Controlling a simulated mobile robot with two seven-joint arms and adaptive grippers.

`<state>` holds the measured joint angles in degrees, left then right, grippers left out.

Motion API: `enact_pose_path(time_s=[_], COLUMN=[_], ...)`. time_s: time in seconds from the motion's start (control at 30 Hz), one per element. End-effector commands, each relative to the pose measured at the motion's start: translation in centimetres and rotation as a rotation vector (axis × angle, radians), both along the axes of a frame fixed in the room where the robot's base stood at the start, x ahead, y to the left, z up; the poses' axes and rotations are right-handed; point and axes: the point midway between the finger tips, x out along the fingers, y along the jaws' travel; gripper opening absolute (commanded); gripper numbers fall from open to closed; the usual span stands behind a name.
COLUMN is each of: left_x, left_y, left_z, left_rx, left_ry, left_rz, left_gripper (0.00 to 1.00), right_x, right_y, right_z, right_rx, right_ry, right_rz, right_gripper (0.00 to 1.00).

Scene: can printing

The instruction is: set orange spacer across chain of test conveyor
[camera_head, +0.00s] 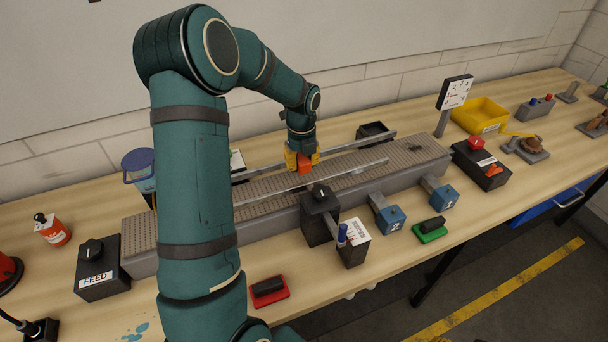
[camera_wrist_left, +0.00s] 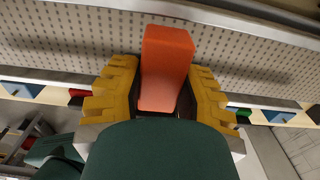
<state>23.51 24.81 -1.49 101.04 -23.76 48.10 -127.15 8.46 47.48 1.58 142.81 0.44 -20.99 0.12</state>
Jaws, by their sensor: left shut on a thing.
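The orange spacer (camera_wrist_left: 166,65) is a block held between the yellow fingers of my left gripper (camera_wrist_left: 163,95) in the left wrist view. In the head view my left gripper (camera_head: 302,160) is over the conveyor, shut on the spacer (camera_head: 304,168). The test conveyor's grey perforated chain (camera_head: 355,159) runs diagonally between metal rails. The spacer is over or at the chain; I cannot tell whether it touches it. My right gripper is not in view.
A black box with a knob (camera_head: 319,213) stands at the conveyor's front. A FEED box (camera_head: 100,270) is at the left end, and a yellow bin (camera_head: 481,115) is at the back right. A metal guide rail (camera_head: 312,181) crosses near the gripper.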

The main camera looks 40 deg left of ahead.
Motion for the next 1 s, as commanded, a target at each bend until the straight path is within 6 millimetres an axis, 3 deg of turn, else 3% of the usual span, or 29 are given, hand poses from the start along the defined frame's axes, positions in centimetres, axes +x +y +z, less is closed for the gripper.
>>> enact_pose_path(time_s=[0.5,0.9,0.93,0.97,1.0], left_x=[0.0,0.0,0.0,0.0,0.0], left_y=[0.0,0.0,0.0,0.0,0.0], left_z=[-5.3,-5.8,-5.8,-5.7,-5.7], left_rx=[0.0,0.0,0.0,0.001,0.001], left_ry=[0.001,-0.001,-0.001,0.0,0.0], left_rz=[-0.001,0.0,0.0,0.0,0.0], left_gripper=[0.0,0.0,0.47,0.58,0.59], right_x=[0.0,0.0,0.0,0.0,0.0], right_y=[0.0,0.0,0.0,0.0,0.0], right_z=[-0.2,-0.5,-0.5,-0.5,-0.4], right_rx=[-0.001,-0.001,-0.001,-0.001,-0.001], right_ry=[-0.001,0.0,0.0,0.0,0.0], right_rz=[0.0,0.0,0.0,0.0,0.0], right_gripper=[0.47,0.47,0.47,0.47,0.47])
